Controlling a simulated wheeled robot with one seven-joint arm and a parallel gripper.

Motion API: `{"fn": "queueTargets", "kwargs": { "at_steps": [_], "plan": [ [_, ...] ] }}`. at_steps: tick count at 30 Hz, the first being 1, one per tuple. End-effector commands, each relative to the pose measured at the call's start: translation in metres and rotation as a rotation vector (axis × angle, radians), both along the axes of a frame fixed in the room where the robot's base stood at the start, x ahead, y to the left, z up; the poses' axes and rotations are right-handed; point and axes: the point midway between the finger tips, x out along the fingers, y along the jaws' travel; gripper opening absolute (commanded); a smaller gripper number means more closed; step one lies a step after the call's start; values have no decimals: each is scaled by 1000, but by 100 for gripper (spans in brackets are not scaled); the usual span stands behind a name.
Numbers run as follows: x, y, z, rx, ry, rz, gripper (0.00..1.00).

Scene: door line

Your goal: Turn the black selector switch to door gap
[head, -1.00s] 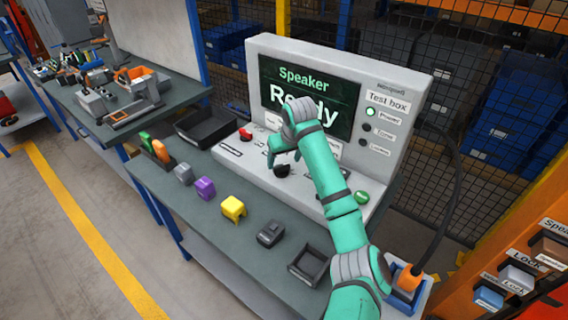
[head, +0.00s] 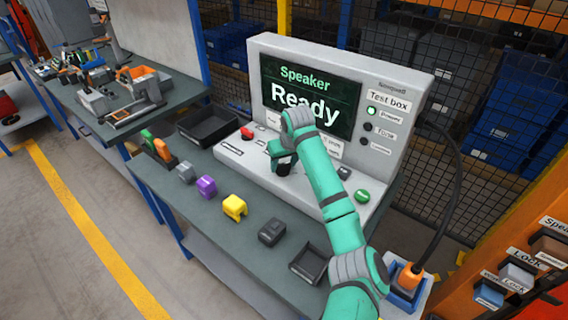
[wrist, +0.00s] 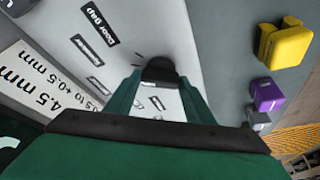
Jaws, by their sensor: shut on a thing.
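The black selector switch (head: 284,168) sits on the sloped front panel of the grey test box (head: 395,70). In the wrist view the black knob (wrist: 160,72) lies between the fingertips of my gripper (wrist: 160,84). My gripper (head: 281,160) is shut on it, pointing down at the panel. A "Door gap" label (wrist: 96,22) and other labels lie on the panel beside the knob. In the head view my gripper and arm hide part of the panel and its labels. The screen (head: 300,95) reads "Speaker Ready".
A red knob (head: 247,132) and a green button (head: 362,196) flank the switch on the panel. Yellow (head: 235,207), purple (head: 206,187) and grey blocks stand along the bench front. A black tray (head: 208,125) is left of the box.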

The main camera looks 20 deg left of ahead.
Motion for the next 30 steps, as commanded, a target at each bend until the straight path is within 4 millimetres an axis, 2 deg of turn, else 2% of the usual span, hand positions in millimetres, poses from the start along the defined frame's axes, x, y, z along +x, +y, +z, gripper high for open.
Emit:
{"fn": "queueTargets", "kwargs": {
  "at_steps": [8, 21, 30],
  "plan": [
    [0, 2, 1, 4, -4, -104, 26],
    [0, 4, 2, 6, -6, -401, 26],
    [0, 4, 2, 6, -7, -515, 26]
  ]
}}
